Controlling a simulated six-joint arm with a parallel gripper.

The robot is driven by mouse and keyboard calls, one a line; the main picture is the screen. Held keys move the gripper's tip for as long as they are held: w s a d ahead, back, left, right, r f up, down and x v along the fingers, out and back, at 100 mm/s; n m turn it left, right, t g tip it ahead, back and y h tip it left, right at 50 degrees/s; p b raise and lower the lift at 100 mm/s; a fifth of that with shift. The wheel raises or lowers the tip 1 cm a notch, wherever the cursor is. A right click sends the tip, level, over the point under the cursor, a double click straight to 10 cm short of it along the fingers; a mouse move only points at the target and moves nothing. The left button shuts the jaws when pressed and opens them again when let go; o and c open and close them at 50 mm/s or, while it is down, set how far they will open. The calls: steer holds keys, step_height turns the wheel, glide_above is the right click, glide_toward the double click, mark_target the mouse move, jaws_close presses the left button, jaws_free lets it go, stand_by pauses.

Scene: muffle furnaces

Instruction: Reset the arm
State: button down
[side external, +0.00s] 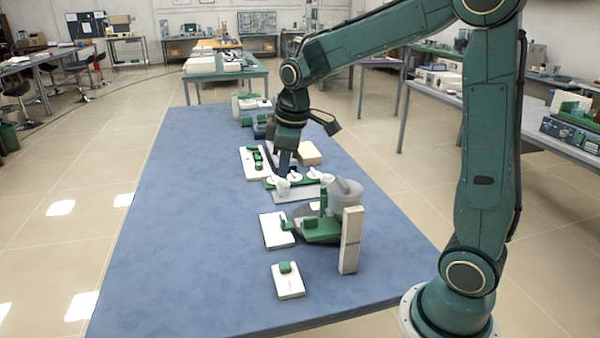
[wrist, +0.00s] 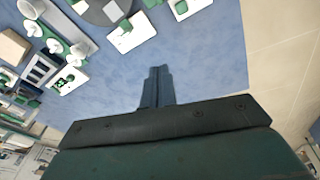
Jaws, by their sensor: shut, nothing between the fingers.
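The side view does not show clearly how high the fingertips are above the table.
A grey cylinder device (side external: 345,197) with a green base and a white upright block (side external: 350,240) stand nearer the camera. White-and-green boxes (side external: 288,281) lie along the table's middle. A beige box (side external: 309,153) sits right of my gripper. The table's left side is clear.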

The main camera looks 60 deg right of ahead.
steer(key=s+a+r+m+t, duration=0.1)
steer(key=s+a+r+m, duration=0.1)
steer(key=s, duration=0.8)
steer(key=s+a+r+m+t, duration=0.2)
steer(key=s+a, duration=0.3)
steer(key=s, duration=0.6)
steer(key=shift+r+m, duration=0.4)
steer(key=shift+m, duration=0.2)
